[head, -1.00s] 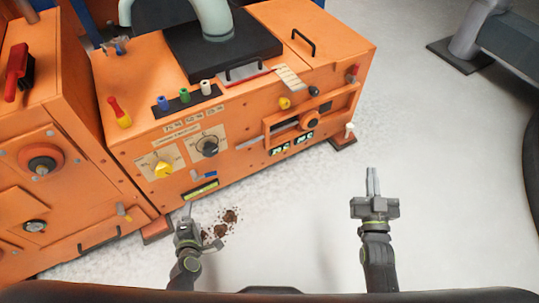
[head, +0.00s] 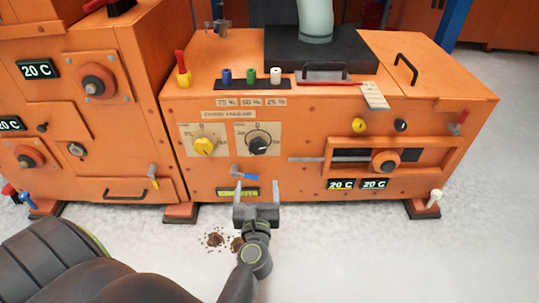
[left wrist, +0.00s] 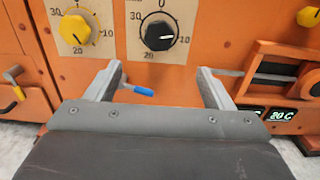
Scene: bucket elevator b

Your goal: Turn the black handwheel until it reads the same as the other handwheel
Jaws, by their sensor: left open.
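The black handwheel (head: 258,144) sits on a pale dial plate on the orange panel, with a scale around it. In the left wrist view, the black handwheel (left wrist: 160,36) shows a light mark right of its centre; I cannot read it exactly. The yellow handwheel (head: 204,146) is on a similar plate to its left. In the left wrist view, the yellow handwheel (left wrist: 75,29) has a dark mark on its lower right. My left gripper (head: 248,187) is open and empty, below and in front of the black handwheel, touching neither wheel. My right gripper is out of view.
A blue-handled lever (head: 245,175) sticks out below the black handwheel, near the gripper's fingers. A slider with an orange knob (head: 385,162) is to the right. An orange cabinet (head: 120,60) stands at left. Brown spill (head: 215,239) lies on the pale floor.

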